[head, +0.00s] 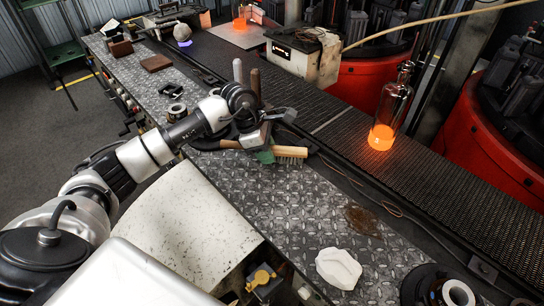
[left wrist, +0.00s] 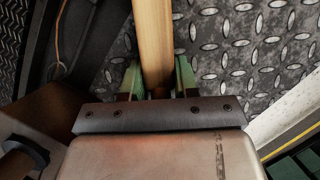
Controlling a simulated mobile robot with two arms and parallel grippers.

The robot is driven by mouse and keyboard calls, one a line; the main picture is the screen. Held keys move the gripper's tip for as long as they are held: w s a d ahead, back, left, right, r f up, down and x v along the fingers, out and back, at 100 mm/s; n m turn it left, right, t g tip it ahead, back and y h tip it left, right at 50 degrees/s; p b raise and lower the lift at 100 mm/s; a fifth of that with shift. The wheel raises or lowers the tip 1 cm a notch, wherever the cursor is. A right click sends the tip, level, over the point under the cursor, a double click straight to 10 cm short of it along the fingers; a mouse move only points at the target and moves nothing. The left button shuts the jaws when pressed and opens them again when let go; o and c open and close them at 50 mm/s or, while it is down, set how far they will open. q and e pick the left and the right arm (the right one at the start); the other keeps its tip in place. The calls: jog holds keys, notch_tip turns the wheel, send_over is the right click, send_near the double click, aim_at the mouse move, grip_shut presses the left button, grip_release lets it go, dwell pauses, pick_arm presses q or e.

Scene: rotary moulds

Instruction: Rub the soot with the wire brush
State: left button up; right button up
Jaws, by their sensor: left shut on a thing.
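The wire brush (head: 291,153), with a pale wooden body and short bristles, is at the middle of the workbench in the head view. My left gripper (head: 265,156), with green fingertips, is shut on it at its left end. In the left wrist view its wooden handle (left wrist: 153,40) runs up between the green fingers (left wrist: 158,82). I cannot tell whether the bristles touch the plate. A dark brown patch, which looks like the soot (head: 362,221), lies on the plate to the right of and nearer than the brush. My right gripper is not in view.
A white lump (head: 339,268) lies near the front of the checker plate (head: 290,215). A glowing orange glass bottle (head: 388,115) stands on the dark conveyor behind. Upright wooden tool handles (head: 238,70) stand behind my gripper. Bare plate lies between brush and patch.

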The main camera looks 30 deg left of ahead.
aim_at(297, 174)
pick_arm(q)
jog(key=shift+w+a+f+b, duration=0.1)
jog(key=shift+w+a+b, duration=0.15)
jog(key=shift+a, duration=0.3)
jog(key=shift+w+a+r+b, duration=0.15)
jog(key=shift+a+b, duration=0.25)
jog(key=shift+a, duration=0.2)
jog(key=shift+w+a+f+b, duration=0.2)
jog(key=shift+a+b, duration=0.1)
jog(key=shift+a, duration=0.25)
jog(key=shift+w+d+r, duration=0.15)
jog(key=shift+w+r, duration=0.05)
jog(key=shift+w, duration=0.25)
jog(key=shift+s+d+f, duration=0.1)
jog(key=shift+s+d, duration=0.2)
jog(key=shift+d, duration=0.6)
jog(key=shift+s+d, duration=0.3)
jog(key=shift+d, duration=0.55)
jog(key=shift+s+d+f, duration=0.1)
jog(key=shift+s+d, duration=0.2)
jog(key=shift+d, duration=0.6)
jog(key=shift+s+d+r, duration=0.1)
jog(key=shift+s+d, duration=0.2)
jog(key=shift+d, duration=0.6)
jog(key=shift+s+d+r, duration=0.1)
jog(key=shift+s+d, duration=0.2)
jog(key=shift+d, duration=0.65)
jog(key=shift+s+d, duration=0.3)
jog(key=shift+d, duration=0.6)
jog(key=shift+r, duration=0.15)
